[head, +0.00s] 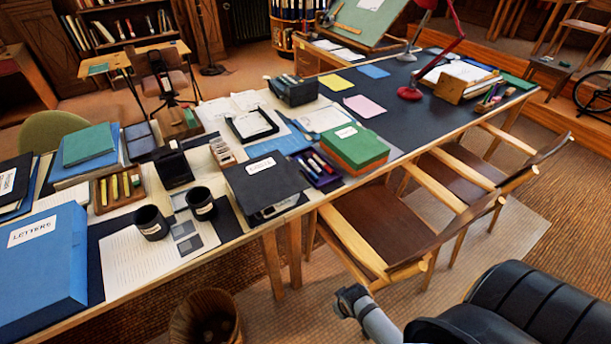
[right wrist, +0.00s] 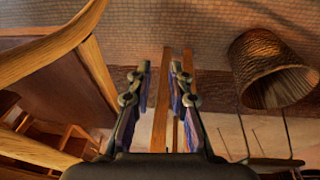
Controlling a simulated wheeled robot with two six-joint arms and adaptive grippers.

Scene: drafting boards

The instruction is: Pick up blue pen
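A small dark purple-blue tray (head: 337,180) on the near table edge holds several pens (head: 321,163). They are small here, and I cannot tell for certain which one is blue. My right gripper (head: 350,297) is low in front of the table, beside the wooden chair and below the tabletop, well away from the tray. In the right wrist view its two fingers (right wrist: 160,80) are apart with nothing between them. My left gripper is not in view.
A black box (head: 262,180) and a green box (head: 356,149) flank the tray. A wooden chair (head: 385,225) stands against the table. A wastebasket (head: 205,318) is on the floor, and a black armchair (head: 540,305) is at the lower right.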

